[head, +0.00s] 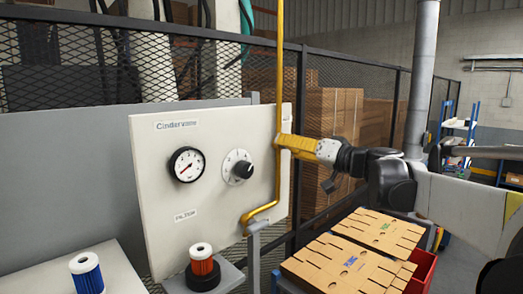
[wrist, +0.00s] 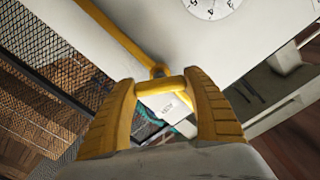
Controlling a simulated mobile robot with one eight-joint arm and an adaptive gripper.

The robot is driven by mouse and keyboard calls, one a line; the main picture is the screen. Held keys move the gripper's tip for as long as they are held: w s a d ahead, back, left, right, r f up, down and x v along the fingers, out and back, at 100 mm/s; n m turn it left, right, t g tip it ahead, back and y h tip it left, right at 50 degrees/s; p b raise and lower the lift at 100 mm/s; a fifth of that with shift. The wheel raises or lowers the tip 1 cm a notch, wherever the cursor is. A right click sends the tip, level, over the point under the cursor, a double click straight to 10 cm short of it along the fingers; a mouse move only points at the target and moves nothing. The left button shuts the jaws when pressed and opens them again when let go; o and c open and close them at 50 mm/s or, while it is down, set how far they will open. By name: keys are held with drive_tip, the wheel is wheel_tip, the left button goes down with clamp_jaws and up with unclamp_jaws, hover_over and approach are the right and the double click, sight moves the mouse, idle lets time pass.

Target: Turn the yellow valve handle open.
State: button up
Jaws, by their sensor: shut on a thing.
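My gripper (head: 284,142) has yellow ribbed fingers and reaches in from the right, at the right edge of the white panel. In the wrist view, my gripper (wrist: 167,88) is shut on a short yellow bar, which I take as the valve handle (wrist: 174,86). The bar lies crosswise between the fingers. A ring-like joint sits just beyond it, where the yellow pipe (wrist: 108,30) comes down. In the head view the pipe (head: 279,60) runs down behind the fingertips and bends left at the bottom. The handle is hidden there, and its open or closed position cannot be told.
The white panel (head: 150,150) carries a gauge (head: 187,164) and a black knob (head: 243,169). A red filter (head: 202,262) and a blue filter (head: 87,275) stand below. Flat cardboard blanks (head: 345,268) lie below my arm, by a red bin (head: 424,270). Mesh fencing stands behind.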

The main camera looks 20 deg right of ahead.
drive_tip(key=m+b, duration=0.1)
drive_tip(key=m, duration=0.4)
drive_tip(key=shift+m, duration=0.3)
drive_tip(key=m+b, duration=0.1)
drive_tip(key=m, duration=0.4)
drive_tip(key=shift+m, duration=0.4)
drive_tip(key=o, duration=1.2)
drive_tip(key=shift+s, duration=0.1)
drive_tip(key=v, duration=1.2)
